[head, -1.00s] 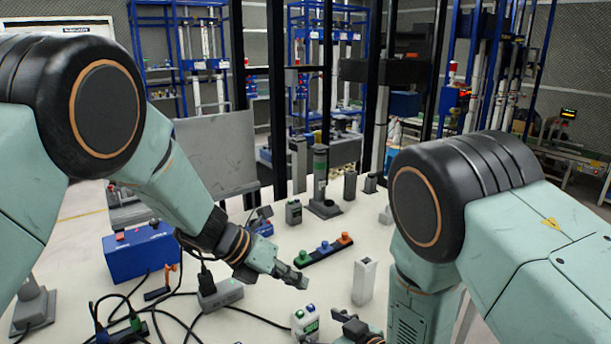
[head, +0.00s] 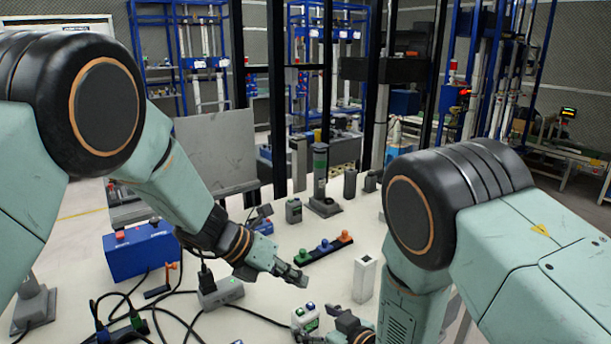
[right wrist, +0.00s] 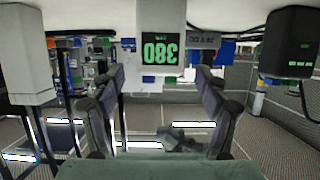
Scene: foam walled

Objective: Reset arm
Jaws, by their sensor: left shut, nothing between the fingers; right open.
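My left gripper (head: 293,277) is shut and empty, above the white table (head: 250,300) just in front of the button strip. My right gripper (head: 335,322) is low at the bottom of the head view, beside a small white meter (head: 304,316). In the right wrist view, my right gripper (right wrist: 160,88) is open, its two dark fingers apart. That view appears upside down; a white device with a green-digit display (right wrist: 162,50) shows between the fingers, and I cannot tell its distance from them.
A strip with green, blue and orange buttons (head: 323,249) lies beyond my left gripper. A white block (head: 364,279) stands right of my right gripper. A grey socket box (head: 220,292), loose black cables and a blue box (head: 140,252) fill the left side.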

